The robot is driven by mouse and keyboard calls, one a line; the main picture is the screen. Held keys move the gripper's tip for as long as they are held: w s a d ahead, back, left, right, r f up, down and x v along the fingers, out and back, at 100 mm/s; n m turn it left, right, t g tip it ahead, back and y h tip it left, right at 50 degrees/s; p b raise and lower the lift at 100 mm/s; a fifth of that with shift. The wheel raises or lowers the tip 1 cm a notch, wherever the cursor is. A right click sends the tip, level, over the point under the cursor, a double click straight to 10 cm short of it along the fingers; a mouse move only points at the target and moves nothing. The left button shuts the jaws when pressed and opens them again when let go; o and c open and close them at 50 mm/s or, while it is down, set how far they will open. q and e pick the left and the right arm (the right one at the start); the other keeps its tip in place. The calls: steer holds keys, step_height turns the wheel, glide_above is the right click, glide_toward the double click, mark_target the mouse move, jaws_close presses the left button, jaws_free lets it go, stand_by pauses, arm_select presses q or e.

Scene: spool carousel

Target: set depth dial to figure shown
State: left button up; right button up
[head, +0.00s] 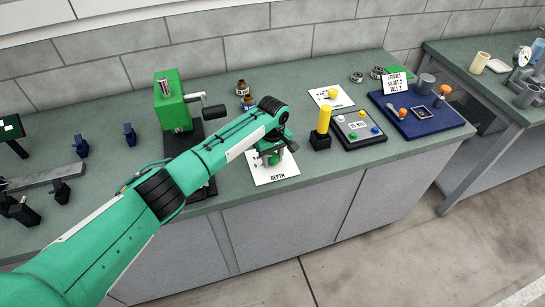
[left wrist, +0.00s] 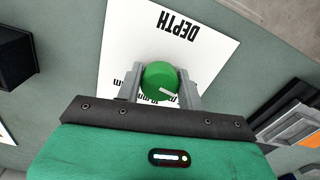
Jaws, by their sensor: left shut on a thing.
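The depth dial (left wrist: 158,78) is a round green knob on a white card (left wrist: 215,45) printed DEPTH. Its pale pointer mark faces the lower right in the left wrist view, toward partly hidden mm figures at the card's edge. My left gripper (left wrist: 160,88) is shut on the dial, one finger on each side. In the head view the gripper (head: 272,150) is over the card (head: 285,172) and mostly hides the dial. A grey panel (head: 372,139) with coloured buttons has a small white label with figures too small to read surely. My right gripper is not in view.
A yellow post on a black base (head: 320,138) stands right of the dial card. A green machine with a crank (head: 172,100) stands left, behind my arm. The bench front edge is close to the card.

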arm_select(q)
steer(key=shift+r+m, duration=0.1)
steer(key=shift+m, duration=0.2)
steer(key=m+p, duration=0.1)
steer(key=m, duration=0.2)
steer(key=m+p, duration=0.1)
steer(key=m, duration=0.2)
steer(key=shift+m, duration=0.3)
steer(key=m, duration=0.4)
steer(key=shift+w+m+p, duration=0.1)
steer(key=shift+m+p, duration=0.2)
steer(key=shift+m, duration=1.9)
steer(key=o, duration=1)
steer(key=shift+a, duration=0.1)
